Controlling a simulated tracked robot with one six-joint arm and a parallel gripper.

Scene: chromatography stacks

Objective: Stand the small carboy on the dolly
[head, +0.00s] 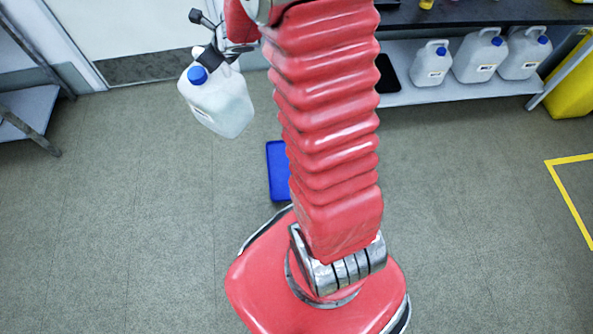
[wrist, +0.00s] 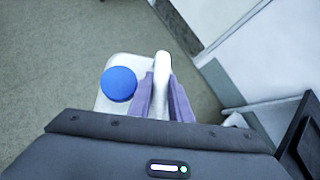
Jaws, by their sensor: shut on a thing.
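The small carboy (head: 219,101) is a whitish translucent jug with a blue cap. It hangs from my gripper (head: 222,55) above the floor at the upper left of the head view, a little tilted. In the wrist view my gripper (wrist: 166,98) has its two purple-grey fingers shut on the handle of the carboy (wrist: 110,103), beside the blue cap. A flat blue platform, which looks like the dolly (head: 277,172), lies on the floor to the right of the carboy and lower in the picture. My arm hides its right part.
Several similar carboys (head: 431,63) stand on a low shelf (head: 458,92) under a dark bench at the back right. A grey shelf (head: 30,113) stands at the far left. Yellow floor tape (head: 569,195) shows at the right. The floor around the blue platform is clear.

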